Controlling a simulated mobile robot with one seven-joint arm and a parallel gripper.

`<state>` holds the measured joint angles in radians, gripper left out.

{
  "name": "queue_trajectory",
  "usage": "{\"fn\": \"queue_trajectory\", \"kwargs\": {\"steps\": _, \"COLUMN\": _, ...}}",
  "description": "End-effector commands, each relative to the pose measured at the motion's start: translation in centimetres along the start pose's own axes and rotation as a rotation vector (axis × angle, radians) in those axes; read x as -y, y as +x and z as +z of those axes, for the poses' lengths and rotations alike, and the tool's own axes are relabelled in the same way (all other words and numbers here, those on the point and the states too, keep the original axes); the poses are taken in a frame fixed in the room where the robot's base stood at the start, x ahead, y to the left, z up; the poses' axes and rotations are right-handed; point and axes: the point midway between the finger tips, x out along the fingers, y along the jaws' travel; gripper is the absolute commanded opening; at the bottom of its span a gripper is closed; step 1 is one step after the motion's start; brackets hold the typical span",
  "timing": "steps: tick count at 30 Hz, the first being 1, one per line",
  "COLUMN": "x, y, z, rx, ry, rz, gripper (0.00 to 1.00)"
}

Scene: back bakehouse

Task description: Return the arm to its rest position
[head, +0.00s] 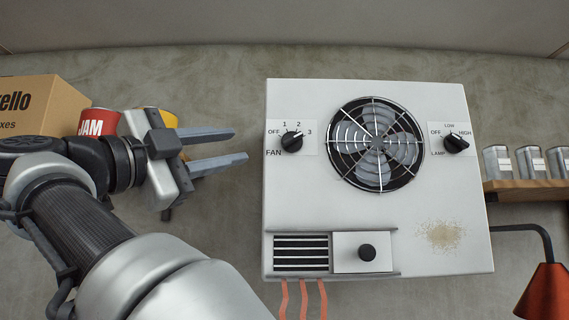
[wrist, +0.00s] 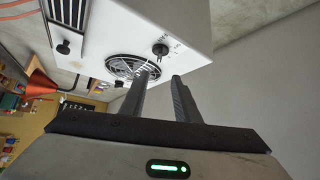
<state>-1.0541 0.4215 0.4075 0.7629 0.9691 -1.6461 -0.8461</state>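My gripper (head: 240,146) is at the left of the head view, beside the left edge of a white wall panel (head: 300,205). Its two fingers are apart, with nothing between them, and point right toward the panel. In the wrist view the fingers (wrist: 164,84) stand apart in front of the same panel (wrist: 185,20). The FAN knob (head: 291,142) is to the right of the fingertips, with a clear gap between. My arm reaches up from the lower left of the head view.
The panel carries a fan grille (head: 375,145), a LAMP knob (head: 455,143) and a slider with a black knob (head: 367,252). A JAM tin (head: 98,122) and a cardboard box (head: 45,105) are behind my arm. Jars (head: 529,162) and an orange lamp (head: 547,293) are at right.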

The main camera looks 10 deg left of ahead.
Motion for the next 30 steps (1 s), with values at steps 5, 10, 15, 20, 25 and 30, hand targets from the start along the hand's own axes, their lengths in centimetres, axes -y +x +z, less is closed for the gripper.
{"fn": "queue_trajectory", "kwargs": {"steps": 5, "x": 0.0, "y": -1.5, "z": 0.1, "rx": 0.001, "ry": -0.001, "rz": 0.0, "gripper": 0.29}}
{"fn": "queue_trajectory", "kwargs": {"steps": 10, "x": 0.0, "y": -1.7, "z": 0.0, "rx": 0.0, "ry": -0.001, "rz": 0.0, "gripper": 0.29}}
{"fn": "queue_trajectory", "kwargs": {"steps": 15, "x": 0.0, "y": -1.7, "z": 0.0, "rx": 0.0, "ry": -0.001, "rz": 0.0, "gripper": 0.29}}
{"fn": "queue_trajectory", "kwargs": {"steps": 20, "x": 0.0, "y": -1.7, "z": 0.0, "rx": 0.0, "ry": -0.001, "rz": 0.0, "gripper": 0.29}}
{"fn": "queue_trajectory", "kwargs": {"steps": 25, "x": 0.9, "y": -0.8, "z": -0.5, "rx": -0.008, "ry": -0.002, "rz": -0.048, "gripper": 0.29}}
{"fn": "queue_trajectory", "kwargs": {"steps": 30, "x": 5.9, "y": 2.5, "z": -2.4, "rx": -0.018, "ry": -0.072, "rz": -0.364, "gripper": 0.29}}
